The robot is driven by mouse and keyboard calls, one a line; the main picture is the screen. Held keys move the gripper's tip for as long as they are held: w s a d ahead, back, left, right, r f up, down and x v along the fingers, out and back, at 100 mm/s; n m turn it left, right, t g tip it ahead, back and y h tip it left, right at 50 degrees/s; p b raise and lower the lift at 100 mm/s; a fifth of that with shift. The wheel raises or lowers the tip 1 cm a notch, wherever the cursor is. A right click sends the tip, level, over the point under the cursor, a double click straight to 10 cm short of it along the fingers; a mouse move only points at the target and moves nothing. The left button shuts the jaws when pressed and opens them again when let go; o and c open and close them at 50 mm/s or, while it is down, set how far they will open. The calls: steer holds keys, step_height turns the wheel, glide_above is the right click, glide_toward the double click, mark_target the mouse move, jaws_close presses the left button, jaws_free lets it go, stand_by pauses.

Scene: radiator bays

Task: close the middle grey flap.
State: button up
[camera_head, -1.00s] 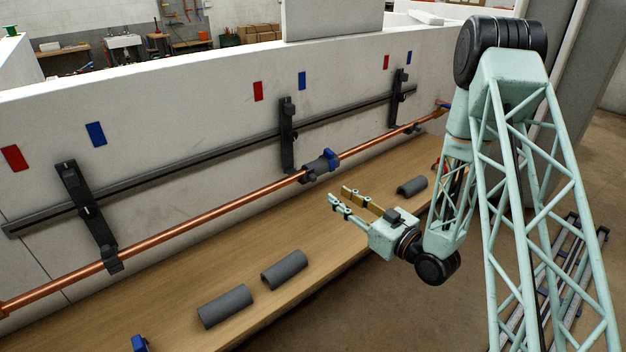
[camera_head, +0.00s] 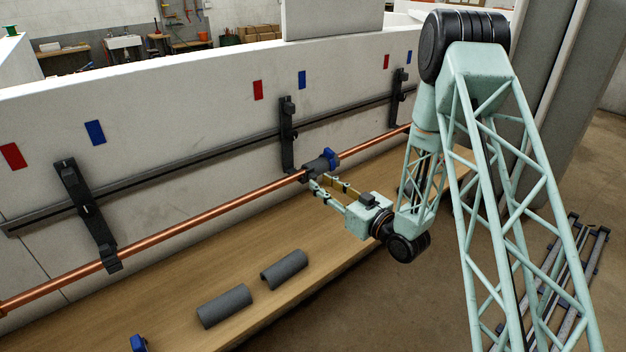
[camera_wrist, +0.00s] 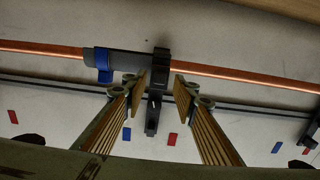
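The middle dark grey bracket (camera_head: 287,135) stands upright on the wall rail, and its lower end meets the copper pipe (camera_head: 230,204). In the wrist view the bracket (camera_wrist: 153,115) lies between my fingers, with its block at the pipe (camera_wrist: 161,62) ahead of the tips. I cannot tell which part is the flap or how it stands. A grey sleeve (camera_head: 317,166) with a blue clip (camera_head: 330,156) wraps the pipe beside the bracket. My gripper (camera_head: 321,182) is open and empty, just in front of the sleeve and bracket foot; contact is unclear.
Two grey half-shells (camera_head: 224,306) (camera_head: 285,269) lie on the wooden bench (camera_head: 180,300). Similar brackets stand at left (camera_head: 85,205) and right (camera_head: 397,88). A blue clip (camera_head: 138,343) sits at the bench's front. My arm hides part of the right side.

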mark_target(315, 179)
steer(key=shift+x, duration=2.45)
steer(key=shift+c, duration=0.6)
steer(key=c, duration=0.4)
